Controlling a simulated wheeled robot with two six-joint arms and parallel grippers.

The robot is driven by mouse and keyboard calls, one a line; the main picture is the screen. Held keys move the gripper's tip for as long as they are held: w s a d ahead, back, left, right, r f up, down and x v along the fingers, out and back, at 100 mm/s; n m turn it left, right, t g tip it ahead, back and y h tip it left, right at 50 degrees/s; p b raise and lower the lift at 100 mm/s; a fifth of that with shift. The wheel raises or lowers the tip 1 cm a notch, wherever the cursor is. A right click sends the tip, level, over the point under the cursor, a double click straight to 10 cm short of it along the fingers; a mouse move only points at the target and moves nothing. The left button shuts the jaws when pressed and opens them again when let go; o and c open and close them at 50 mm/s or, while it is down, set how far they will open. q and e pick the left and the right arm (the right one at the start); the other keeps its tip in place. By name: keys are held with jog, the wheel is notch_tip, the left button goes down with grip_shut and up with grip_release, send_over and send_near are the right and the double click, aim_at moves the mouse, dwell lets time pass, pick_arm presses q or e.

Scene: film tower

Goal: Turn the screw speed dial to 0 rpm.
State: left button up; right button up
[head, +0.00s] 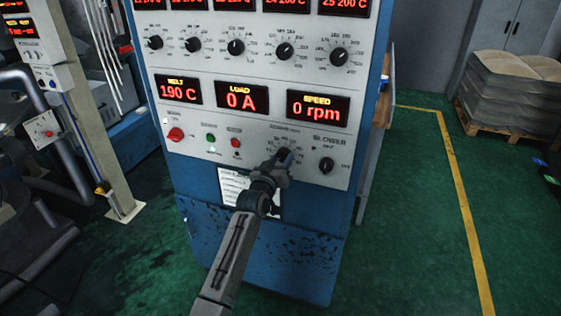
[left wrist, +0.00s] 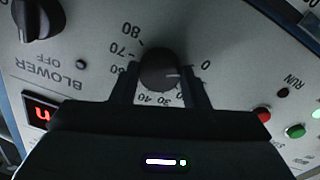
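The screw speed dial (left wrist: 159,68) is a round black knob with a white pointer mark, which points close to the 0 on its printed scale in the left wrist view. In the head view the dial (head: 285,155) is partly hidden by my gripper. My left gripper (left wrist: 160,80) has one dark finger on each side of the knob, close against it, and appears shut on it. It also shows in the head view (head: 277,165), in front of the panel. The speed display (head: 317,107) reads 0 rpm. My right gripper is not in view.
The blower knob (head: 327,165) is right of the dial. A red knob (head: 175,134), a green button (head: 210,138) and a red button (head: 236,143) are to the left. Several temperature knobs sit above the displays. Green floor (head: 420,220) is clear to the right.

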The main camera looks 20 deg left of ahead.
pick_arm(q)
jog(key=o, duration=0.4)
jog(key=shift+o, duration=0.2)
jog(key=s+b, duration=0.1)
jog(key=s, duration=0.9)
jog(key=shift+s+a+b, duration=0.4)
jog(key=shift+f, duration=0.2)
